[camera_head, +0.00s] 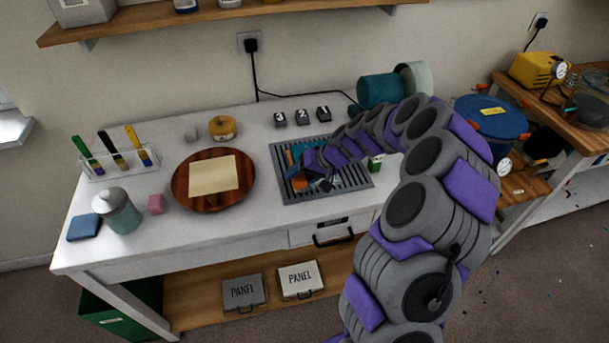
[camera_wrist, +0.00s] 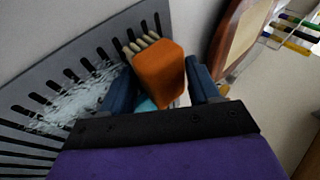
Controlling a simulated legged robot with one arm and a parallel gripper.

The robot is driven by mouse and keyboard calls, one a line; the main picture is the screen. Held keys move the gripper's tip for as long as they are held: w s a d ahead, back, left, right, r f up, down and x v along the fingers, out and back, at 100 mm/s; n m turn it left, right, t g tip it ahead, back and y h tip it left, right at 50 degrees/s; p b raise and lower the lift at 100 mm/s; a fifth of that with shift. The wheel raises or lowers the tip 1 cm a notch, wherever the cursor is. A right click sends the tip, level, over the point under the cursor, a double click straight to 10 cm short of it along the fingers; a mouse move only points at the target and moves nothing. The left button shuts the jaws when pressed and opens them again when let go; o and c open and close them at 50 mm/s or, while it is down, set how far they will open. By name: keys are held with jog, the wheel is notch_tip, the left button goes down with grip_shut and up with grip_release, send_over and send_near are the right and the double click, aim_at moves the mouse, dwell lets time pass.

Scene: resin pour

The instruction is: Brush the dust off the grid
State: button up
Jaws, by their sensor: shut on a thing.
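The grid (camera_head: 330,194) is a dark grey slotted panel set in the white worktop, and it fills the left of the wrist view (camera_wrist: 62,58). Pale whitish dust (camera_wrist: 75,102) lies over its slots in the wrist view. My gripper (camera_wrist: 163,78) has its blue fingers shut on an orange brush (camera_wrist: 160,66) with tan bristles at its far end. The bristles are at the grid's edge region; I cannot tell if they touch it. In the head view my arm covers part of the grid, and the orange brush (camera_head: 298,183) shows beside the gripper.
A round wooden board (camera_head: 180,187) with a beige sheet stands left of the grid. Numbered blocks (camera_head: 301,118) sit behind it. White worktop in front is clear.

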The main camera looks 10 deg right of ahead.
jog(key=shift+s+a, duration=0.1)
jog(key=shift+a, duration=0.1)
jog(key=shift+a+r, duration=0.1)
jog(key=shift+r, duration=0.15)
notch_tip(320, 180, up, 2)
jog(key=shift+a+r+p, duration=0.1)
jog(key=shift+r+p, duration=0.15)
jog(key=shift+p, duration=0.5)
jog(key=shift+d+r+p, duration=0.25)
jog(key=shift+r+p, duration=0.05)
jog(key=shift+r, duration=0.45)
jog(key=shift+d+r+p, duration=0.2)
jog(key=shift+r+p, duration=0.1)
jog(key=shift+r, duration=0.4)
jog(key=shift+a, duration=0.2)
jog(key=shift+r, duration=0.1)
jog(key=shift+r+p, duration=0.6)
jog(key=shift+r, duration=0.8)
